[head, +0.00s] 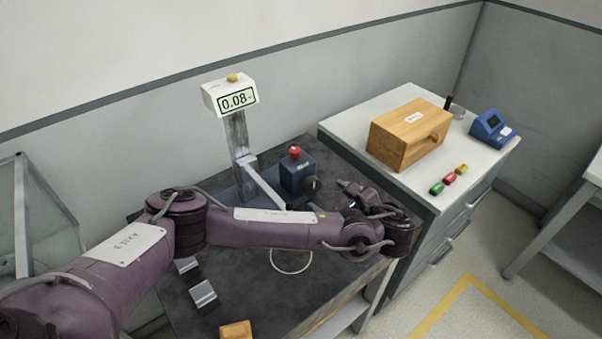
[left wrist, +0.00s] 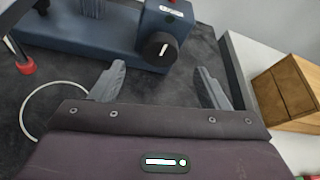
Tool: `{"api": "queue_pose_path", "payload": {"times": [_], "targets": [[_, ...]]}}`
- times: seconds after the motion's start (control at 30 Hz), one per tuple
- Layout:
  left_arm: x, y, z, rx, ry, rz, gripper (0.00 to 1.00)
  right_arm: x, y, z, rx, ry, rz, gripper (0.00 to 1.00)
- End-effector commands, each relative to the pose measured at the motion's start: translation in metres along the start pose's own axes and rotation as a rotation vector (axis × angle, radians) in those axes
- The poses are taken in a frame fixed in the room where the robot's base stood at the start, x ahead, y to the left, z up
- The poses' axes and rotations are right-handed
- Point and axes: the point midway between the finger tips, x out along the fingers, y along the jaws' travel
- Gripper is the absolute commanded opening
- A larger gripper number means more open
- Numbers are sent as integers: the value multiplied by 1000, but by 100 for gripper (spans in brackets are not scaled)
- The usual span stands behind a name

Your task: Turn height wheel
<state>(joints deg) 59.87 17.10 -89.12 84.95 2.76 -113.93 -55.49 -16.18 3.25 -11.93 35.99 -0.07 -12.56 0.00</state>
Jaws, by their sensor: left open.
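The height wheel is a black round knob (head: 312,184) on the side of a dark blue box (head: 297,172) with a red button on top. In the left wrist view the knob (left wrist: 160,48) shows a white mark and sits ahead of my fingers, roughly midway between them. My left gripper (head: 347,194) is open and empty, just right of the knob in the head view and apart from it. In the left wrist view its two fingers (left wrist: 160,72) stand wide apart. A white display (head: 237,100) on a grey post reads 0.08. My right gripper is not in view.
The stand rests on a dark table (head: 240,299) with metal blocks (head: 203,293), a wooden block (head: 236,330) and a white ring (head: 291,271). To the right, a white cabinet (head: 350,128) carries a wooden box (head: 405,138), a blue device (head: 492,129) and small coloured pieces.

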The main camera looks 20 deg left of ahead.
Motion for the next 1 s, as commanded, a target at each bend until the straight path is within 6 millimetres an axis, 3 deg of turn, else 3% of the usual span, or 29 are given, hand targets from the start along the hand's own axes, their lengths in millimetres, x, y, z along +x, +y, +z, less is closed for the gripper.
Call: {"api": "queue_pose_path", "payload": {"times": [0.13, 0.33, 0.6, 0.9, 1.0], "targets": [[10, 0, 2, 2, -2, 1, 69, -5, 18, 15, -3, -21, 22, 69], [43, 0, 2, 1, -3, 3, 69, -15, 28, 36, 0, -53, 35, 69], [74, 0, 1, 1, -1, 2, 69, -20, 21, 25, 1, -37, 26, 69], [78, 0, 0, 0, 0, 0, 69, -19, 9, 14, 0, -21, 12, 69], [78, 0, 0, 0, 0, 0, 59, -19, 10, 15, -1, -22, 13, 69]]}}
